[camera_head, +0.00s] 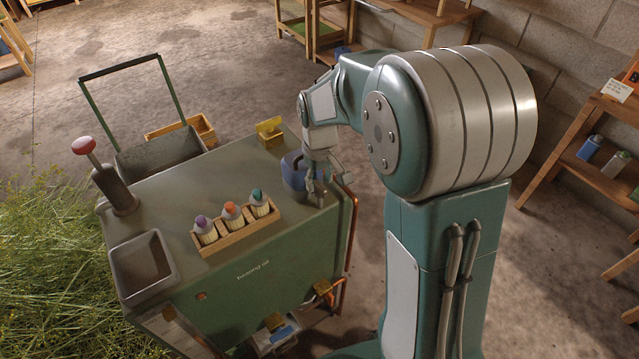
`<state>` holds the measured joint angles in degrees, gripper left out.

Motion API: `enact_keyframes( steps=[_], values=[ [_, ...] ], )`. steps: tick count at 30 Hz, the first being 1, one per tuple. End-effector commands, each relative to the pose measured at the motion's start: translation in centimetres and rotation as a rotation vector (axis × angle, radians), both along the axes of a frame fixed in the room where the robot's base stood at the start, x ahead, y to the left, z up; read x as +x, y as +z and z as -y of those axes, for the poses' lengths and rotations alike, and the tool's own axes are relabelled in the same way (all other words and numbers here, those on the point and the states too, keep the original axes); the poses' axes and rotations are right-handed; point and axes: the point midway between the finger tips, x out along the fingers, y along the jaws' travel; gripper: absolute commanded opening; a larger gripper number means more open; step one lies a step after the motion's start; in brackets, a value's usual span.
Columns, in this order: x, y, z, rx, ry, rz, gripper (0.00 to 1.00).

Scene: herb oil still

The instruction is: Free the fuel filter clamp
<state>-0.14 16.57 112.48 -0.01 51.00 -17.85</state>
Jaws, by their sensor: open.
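My gripper (318,188) is open and small in this view, just above the right end of the green still cabinet (240,266). It is beside a blue container (292,175) standing on the cabinet top; I cannot tell whether they touch. I cannot make out a fuel filter clamp for certain. A yellow-orange fitting (323,287) sits low by the copper pipe (352,225) on the cabinet's right side. A yellow bracket-like piece (270,131) stands at the back of the top.
A wooden rack (237,234) holds several bottles with coloured caps. A grey bin (141,266) and a red-knobbed lever (100,172) are on the left. Cut herbs (55,260) cover the left floor.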

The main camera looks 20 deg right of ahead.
Motion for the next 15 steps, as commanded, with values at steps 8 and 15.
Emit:
enact_keyframes(
  steps=[8,15],
  values=[
    [0.0,-1.7,0.0,0.000,0.000,0.001,0.54],
    [0.0,-1.8,0.0,0.000,0.000,0.001,0.31]
  ],
)
